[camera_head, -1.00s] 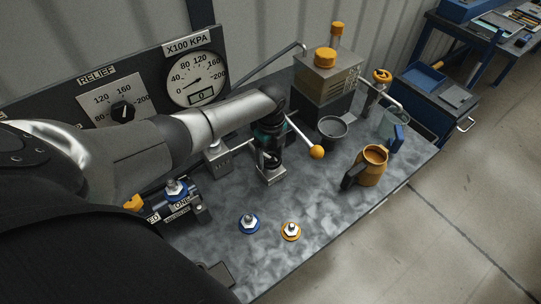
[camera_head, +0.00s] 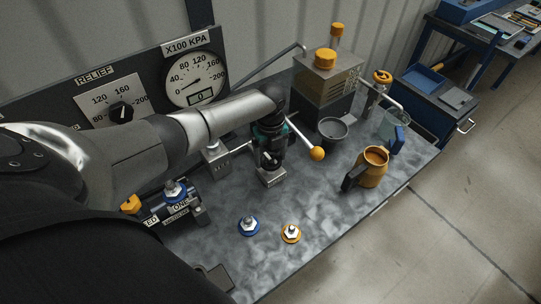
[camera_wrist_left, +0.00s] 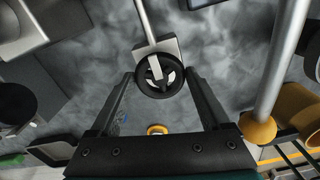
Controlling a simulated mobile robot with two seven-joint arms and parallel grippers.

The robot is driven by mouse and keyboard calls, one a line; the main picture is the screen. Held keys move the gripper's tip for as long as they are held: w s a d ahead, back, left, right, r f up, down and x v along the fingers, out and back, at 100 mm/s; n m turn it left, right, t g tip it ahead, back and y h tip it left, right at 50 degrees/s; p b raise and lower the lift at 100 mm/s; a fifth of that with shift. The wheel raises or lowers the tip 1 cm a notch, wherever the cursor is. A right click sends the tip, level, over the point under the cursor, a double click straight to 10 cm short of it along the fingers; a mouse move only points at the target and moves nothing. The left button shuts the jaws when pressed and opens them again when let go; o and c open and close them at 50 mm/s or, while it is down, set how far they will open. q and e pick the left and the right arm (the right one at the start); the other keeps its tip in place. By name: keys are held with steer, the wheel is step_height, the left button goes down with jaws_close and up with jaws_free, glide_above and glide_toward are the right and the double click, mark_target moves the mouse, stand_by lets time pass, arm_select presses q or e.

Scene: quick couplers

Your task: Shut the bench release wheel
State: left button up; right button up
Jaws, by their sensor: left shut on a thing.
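The bench release wheel (camera_wrist_left: 160,76) is a small black spoked handwheel on a grey metal block with a pipe, in the left wrist view. My left gripper (camera_wrist_left: 161,79) has one finger on each side of the wheel and is shut on its rim. In the head view, my left gripper (camera_head: 271,156) points down over the wheel's metal block (camera_head: 271,178); the wheel is mostly hidden there. How far the wheel is turned cannot be told. My right gripper is not in view.
A lever with an orange ball (camera_head: 317,153) sticks out close right of my gripper. A grey cup (camera_head: 333,130), an orange jug (camera_head: 373,167) and a pump box (camera_head: 327,80) stand further right. Blue (camera_head: 249,226) and orange (camera_head: 291,233) couplers sit in front. A gauge (camera_head: 196,78) is behind.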

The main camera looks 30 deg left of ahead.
mark_target(271, 160)
arm_select(q)
steer(key=o, duration=1.2)
steer(key=shift+r, duration=0.15)
step_height(271, 160, up, 15)
steer(key=p, duration=0.1)
